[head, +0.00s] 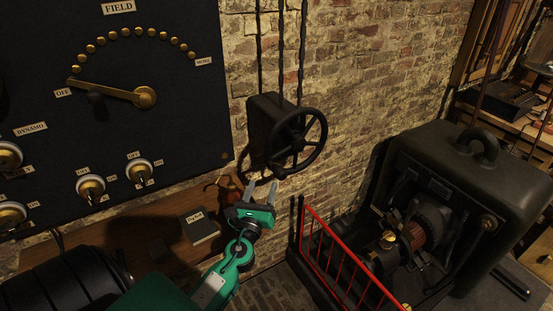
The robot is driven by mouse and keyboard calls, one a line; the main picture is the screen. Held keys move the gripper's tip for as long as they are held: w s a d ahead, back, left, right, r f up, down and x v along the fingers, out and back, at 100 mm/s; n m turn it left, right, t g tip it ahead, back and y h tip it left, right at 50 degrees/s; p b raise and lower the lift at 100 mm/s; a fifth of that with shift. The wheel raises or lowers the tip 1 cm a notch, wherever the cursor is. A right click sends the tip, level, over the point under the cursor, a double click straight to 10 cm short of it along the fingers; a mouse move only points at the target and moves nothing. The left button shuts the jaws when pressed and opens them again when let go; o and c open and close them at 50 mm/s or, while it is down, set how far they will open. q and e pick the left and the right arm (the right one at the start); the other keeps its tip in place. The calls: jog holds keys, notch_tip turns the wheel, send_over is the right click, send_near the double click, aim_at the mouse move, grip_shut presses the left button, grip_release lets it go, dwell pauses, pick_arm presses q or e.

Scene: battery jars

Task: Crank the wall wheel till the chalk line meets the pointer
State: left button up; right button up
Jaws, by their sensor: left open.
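The dark spoked wall wheel (322,134) sits on a black box (262,125) fixed to the brick wall, in the upper middle of the head view. A dark knob-like part shows at the wheel's lower left. I cannot make out a chalk line or a pointer on it. My left gripper (262,188), on a green arm, is just below the wheel's lower left. Its two grey fingers point up, apart and with nothing seen between them. They look close to the wheel's lower rim, but I cannot tell whether they touch it. My right gripper is not in view.
A black switch panel (190,110) with a brass-pivoted lever and several knobs fills the left. A small dark book (199,227) lies on the wooden shelf (130,215) below. A red railing (325,240) stands before a dark machine housing (480,165) at right.

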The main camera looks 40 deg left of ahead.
aim_at(278, 169)
pick_arm(q)
jog(key=s+d+r+n+g+y+p, duration=0.1)
jog(key=d+r+n+g+y+p, duration=0.3)
jog(key=d, duration=0.3)
jog(key=s+d+r+n+g+y+p, duration=0.1)
jog(key=d+n+g+y+p, duration=0.15)
jog(key=d+n+g, duration=0.3)
jog(key=shift+y, duration=0.45)
jog(key=p+x, duration=0.2)
jog(key=x, duration=0.4)
jog(key=p+x, duration=0.2)
jog(key=x, duration=0.4)
jog(key=shift+w+r, duration=0.2)
jog(key=shift+w, duration=0.1)
jog(key=shift+w+a+f, duration=0.1)
jog(key=shift+w+a, duration=0.15)
jog(key=shift+a, duration=0.1)
grip_shut()
jog(key=shift+p, duration=0.3)
